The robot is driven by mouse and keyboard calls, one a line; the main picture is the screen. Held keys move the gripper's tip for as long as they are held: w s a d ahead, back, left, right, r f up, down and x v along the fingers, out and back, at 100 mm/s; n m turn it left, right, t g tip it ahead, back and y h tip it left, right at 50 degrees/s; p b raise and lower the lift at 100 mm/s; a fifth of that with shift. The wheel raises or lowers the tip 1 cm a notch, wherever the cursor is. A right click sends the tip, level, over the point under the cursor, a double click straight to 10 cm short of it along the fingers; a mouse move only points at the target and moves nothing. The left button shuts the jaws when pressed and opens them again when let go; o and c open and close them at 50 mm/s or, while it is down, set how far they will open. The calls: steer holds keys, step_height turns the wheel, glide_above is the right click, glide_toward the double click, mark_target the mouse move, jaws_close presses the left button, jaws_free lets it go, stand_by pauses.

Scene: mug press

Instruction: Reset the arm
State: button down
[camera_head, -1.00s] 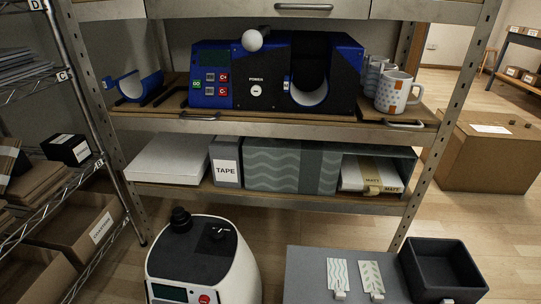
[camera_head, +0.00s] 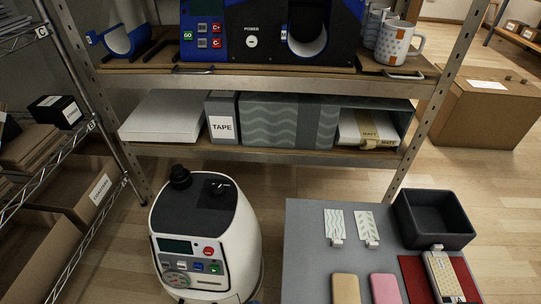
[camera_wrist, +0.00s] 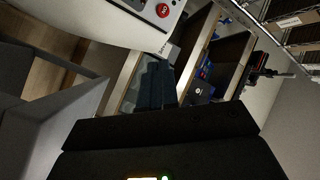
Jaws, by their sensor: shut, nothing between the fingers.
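My gripper (camera_wrist: 160,125) shows as a dark shape across the bottom of the wrist view, with a small lit indicator below it. It is shut with nothing in it. The wrist view is strongly tilted, with a white machine part and its red button at the top and the shelving beyond. My arm and gripper do not show in the head view.
A shelf holds the blue mug press (camera_head: 250,40), a patterned mug (camera_head: 397,43) and a tape box (camera_head: 222,127). Below stand a white wheeled machine (camera_head: 205,235) and a grey table (camera_head: 305,245) with a dark bin (camera_head: 435,240), cards and phone-like slabs. Floor shows between them.

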steer(key=shift+n+h, duration=0.3)
steer(key=shift+h, duration=0.6)
steer(key=s+d, duration=0.1)
steer(key=d, duration=0.1)
steer(key=s+d+r, duration=0.1)
steer(key=d, duration=0.2)
steer(key=s+d, duration=0.2)
steer(key=d, duration=0.1)
steer(key=shift+s+d+r, duration=0.1)
steer(key=shift+d+r, duration=0.05)
steer(key=shift+r, duration=0.25)
steer(key=s+d+r+n+h, duration=0.3)
steer(key=s+d+r+h, duration=0.4)
steer(key=s+d+r, duration=1.15)
step_height(320, 180, up, 29)
steer(key=w+a+p, duration=0.1)
steer(key=a+p, duration=0.1)
steer(key=p, duration=2.5)
steer(key=shift+w+a+f+g+p, duration=0.2)
steer(key=shift+a+g+p, duration=0.1)
steer(key=shift+p, duration=0.1)
